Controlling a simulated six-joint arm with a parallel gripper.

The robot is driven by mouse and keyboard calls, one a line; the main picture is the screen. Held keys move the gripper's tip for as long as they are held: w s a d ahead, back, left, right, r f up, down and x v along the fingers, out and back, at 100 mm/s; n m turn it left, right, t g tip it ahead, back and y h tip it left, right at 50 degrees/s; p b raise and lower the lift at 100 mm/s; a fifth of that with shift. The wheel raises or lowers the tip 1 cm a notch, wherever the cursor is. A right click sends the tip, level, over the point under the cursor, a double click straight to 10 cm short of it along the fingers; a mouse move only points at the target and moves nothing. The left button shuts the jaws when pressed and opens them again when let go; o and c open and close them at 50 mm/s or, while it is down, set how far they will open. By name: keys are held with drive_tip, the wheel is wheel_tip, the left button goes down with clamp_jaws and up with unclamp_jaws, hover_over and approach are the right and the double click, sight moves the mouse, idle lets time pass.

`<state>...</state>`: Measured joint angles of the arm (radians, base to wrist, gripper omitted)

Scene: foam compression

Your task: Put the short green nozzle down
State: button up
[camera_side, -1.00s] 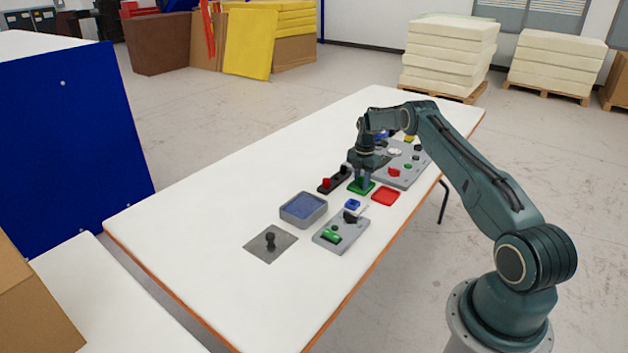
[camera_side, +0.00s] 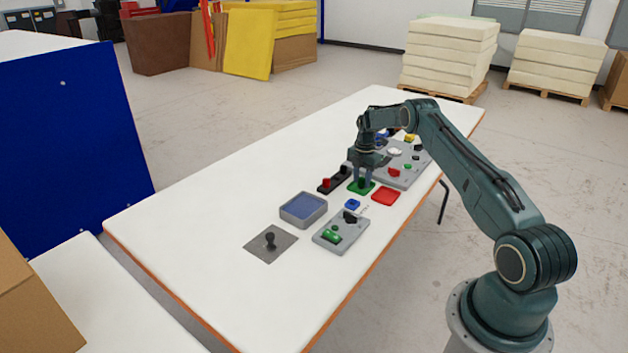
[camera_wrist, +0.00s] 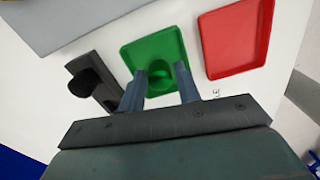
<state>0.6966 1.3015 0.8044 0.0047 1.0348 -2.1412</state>
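The short green nozzle (camera_wrist: 160,74) stands in the square green tray (camera_wrist: 145,50) in the wrist view. In the side view it shows as a small dark green shape (camera_side: 361,184) on the green tray (camera_side: 354,190), below my fingers. My gripper (camera_wrist: 160,70) points down over the tray. Its two fingers are spread, one on each side of the nozzle, with a gap visible on both sides. In the side view my gripper (camera_side: 364,173) is just above the tray.
A red tray (camera_side: 385,196) lies beside the green one. A black rack (camera_side: 333,181) with a red and a black nozzle stands close on the other side. A grey board (camera_side: 408,176) with several parts lies behind. The table's left part is clear.

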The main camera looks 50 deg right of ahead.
sight(361, 179)
wheel_tip(361, 179, up, 12)
drive_tip(key=shift+f, duration=0.25)
idle(0.3)
idle(0.4)
drive_tip(key=a+r+m+t, duration=0.1)
drive_tip(key=a+r+m, duration=0.3)
drive_tip(key=a+r, duration=1.1)
drive_tip(key=s+a+r+m+t+h, duration=0.15)
drive_tip(key=s+a+r+m, duration=0.35)
drive_tip(key=a+r, duration=0.5)
drive_tip(key=s+a+r+m+t, duration=0.2)
drive_tip(key=s+a+r+m, duration=0.1)
drive_tip(key=s+a, duration=0.95)
drive_tip(key=s+a+f+m, duration=0.2)
drive_tip(key=s, duration=0.5)
drive_tip(key=s+a+f+m+t+y, duration=0.1)
drive_tip(key=s+a+f+m, duration=0.1)
drive_tip(key=s, duration=0.5)
drive_tip(key=shift+f+m, duration=0.25)
drive_tip(key=shift+m, duration=0.05)
